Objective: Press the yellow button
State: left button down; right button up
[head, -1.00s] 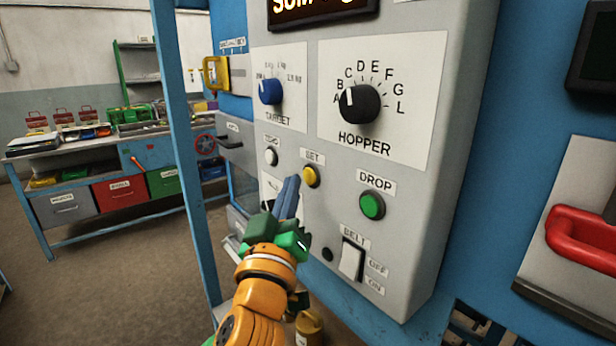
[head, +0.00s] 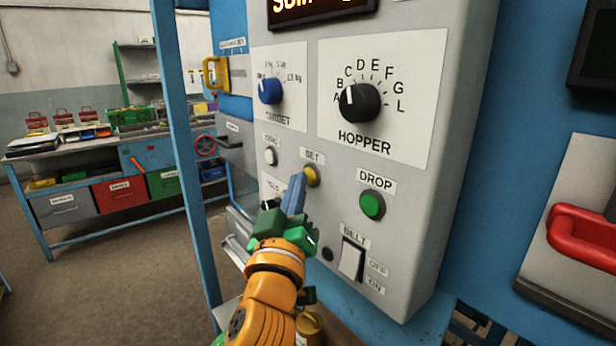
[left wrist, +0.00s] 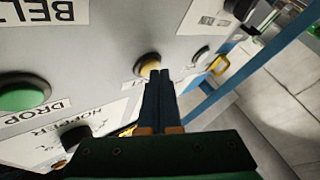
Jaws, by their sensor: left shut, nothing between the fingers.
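The yellow button (head: 312,176) sits on the grey control panel (head: 420,230) under a "SET" label. It also shows in the left wrist view (left wrist: 147,64), just beyond my fingertips. My left gripper (head: 299,178) is shut and empty, its blue fingers pointing up at the button. The fingertips overlap the button's left edge in the head view. In the left wrist view the shut fingers (left wrist: 160,74) reach the button's lower right edge. I cannot tell whether they touch it. My right gripper is not in view.
The green DROP button (head: 372,205) is right of the yellow one. The white belt switch (head: 351,260) is below. A white button (head: 271,156) is to the left. The blue TARGET knob (head: 270,91) and black HOPPER knob (head: 360,103) are above. A blue post (head: 182,150) stands left.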

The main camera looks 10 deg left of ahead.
pick_arm(q)
jog(key=shift+w+d, duration=0.15)
dwell(0.3)
dwell(0.4)
jog(key=shift+s+a, duration=0.45)
jog(key=shift+s, duration=0.15)
jog(key=s+a, duration=0.1)
jog(key=s, duration=0.1)
jog(key=s+a, duration=0.2)
jog(key=shift+f, duration=0.1)
dwell(0.5)
